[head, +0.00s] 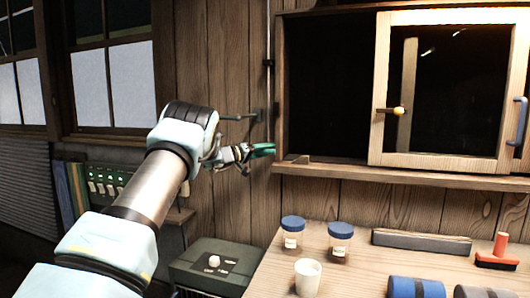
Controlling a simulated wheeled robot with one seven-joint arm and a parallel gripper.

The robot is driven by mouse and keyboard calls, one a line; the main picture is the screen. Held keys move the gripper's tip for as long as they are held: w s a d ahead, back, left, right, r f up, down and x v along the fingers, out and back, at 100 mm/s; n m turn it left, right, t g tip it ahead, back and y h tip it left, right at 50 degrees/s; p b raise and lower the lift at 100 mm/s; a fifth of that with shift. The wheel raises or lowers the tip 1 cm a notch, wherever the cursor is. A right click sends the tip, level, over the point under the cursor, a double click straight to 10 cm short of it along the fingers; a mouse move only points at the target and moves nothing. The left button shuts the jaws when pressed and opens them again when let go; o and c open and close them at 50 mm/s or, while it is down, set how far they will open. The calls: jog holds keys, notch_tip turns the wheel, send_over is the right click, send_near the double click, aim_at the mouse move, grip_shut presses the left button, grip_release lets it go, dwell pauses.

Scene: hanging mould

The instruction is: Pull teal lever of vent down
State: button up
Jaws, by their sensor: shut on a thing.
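The teal lever (263,150) shows at the end of my gripper, in front of the plank wall just left of the cabinet frame. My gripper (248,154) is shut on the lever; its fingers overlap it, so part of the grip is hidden. A thin vertical rod (268,75) runs up the wall above the lever. A dark bracket (257,115) is on the wall beside the rod. I cannot make out the vent itself.
A wooden cabinet with a sliding glazed door (440,162) and a ledge (400,177) is to the right. Below is a bench (350,265) with two blue-lidded jars (292,230), a white cup (308,277) and a red-handled brush (497,255). A dark box (213,265) stands at its left.

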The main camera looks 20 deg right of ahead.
grip_shut()
jog(key=shift+f, duration=0.1)
jog(key=shift+w+a, duration=0.1)
jog(key=shift+f+b, duration=0.55)
jog(key=shift+f, duration=1.9)
jog(key=o, duration=1)
grip_release()
jog(key=shift+r, duration=0.2)
